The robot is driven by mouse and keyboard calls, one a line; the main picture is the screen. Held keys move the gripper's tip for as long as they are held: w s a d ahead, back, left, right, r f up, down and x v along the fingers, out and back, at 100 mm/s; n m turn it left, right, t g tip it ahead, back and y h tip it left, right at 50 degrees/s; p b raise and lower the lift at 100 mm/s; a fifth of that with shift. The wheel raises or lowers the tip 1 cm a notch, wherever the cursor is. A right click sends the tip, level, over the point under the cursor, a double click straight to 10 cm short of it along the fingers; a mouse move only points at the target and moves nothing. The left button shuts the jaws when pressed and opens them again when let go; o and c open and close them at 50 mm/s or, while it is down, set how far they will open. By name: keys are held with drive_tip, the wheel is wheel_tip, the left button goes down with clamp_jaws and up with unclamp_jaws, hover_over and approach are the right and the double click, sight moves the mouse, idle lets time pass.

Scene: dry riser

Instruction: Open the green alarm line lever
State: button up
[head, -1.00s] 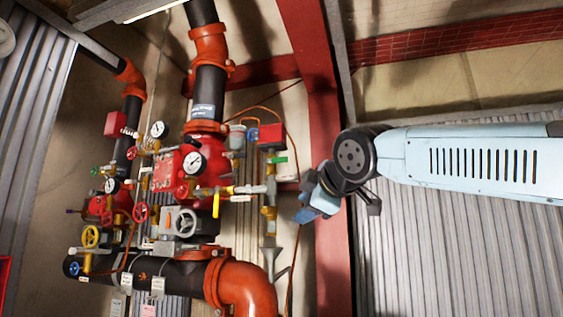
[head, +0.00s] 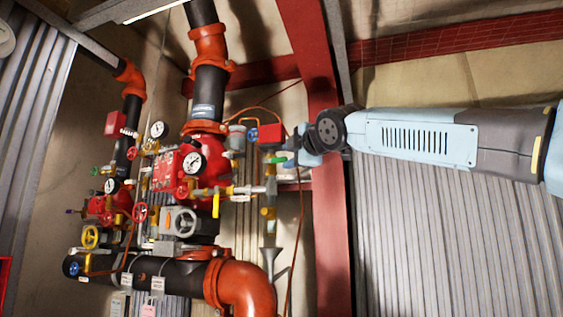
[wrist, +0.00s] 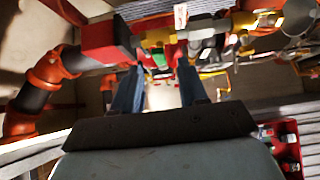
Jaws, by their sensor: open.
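The green alarm line lever (head: 278,160) is a small green handle on the thin vertical pipe, just below a red box (head: 271,134). My gripper (head: 287,158) is at its right in the head view, close to the lever and partly covering it. In the wrist view the green lever (wrist: 159,59) lies ahead between the two blue fingers of my gripper (wrist: 158,80), which are apart. Whether a finger touches the lever cannot be told.
The red box (wrist: 105,42) is close beside the fingers in the wrist view. A yellow handle (head: 215,204), gauges (head: 193,163) and red valves crowd the left. A red steel column (head: 328,220) stands behind my arm. Corrugated wall (head: 450,230) fills the right.

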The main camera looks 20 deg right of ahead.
sight(282, 160)
drive_tip(key=shift+w+a, duration=0.25)
drive_tip(key=shift+w, duration=1.25)
drive_tip(key=shift+w+a, duration=0.2)
drive_tip(key=shift+w, duration=1.3)
clamp_jaws()
drive_tip(key=shift+d, duration=0.1)
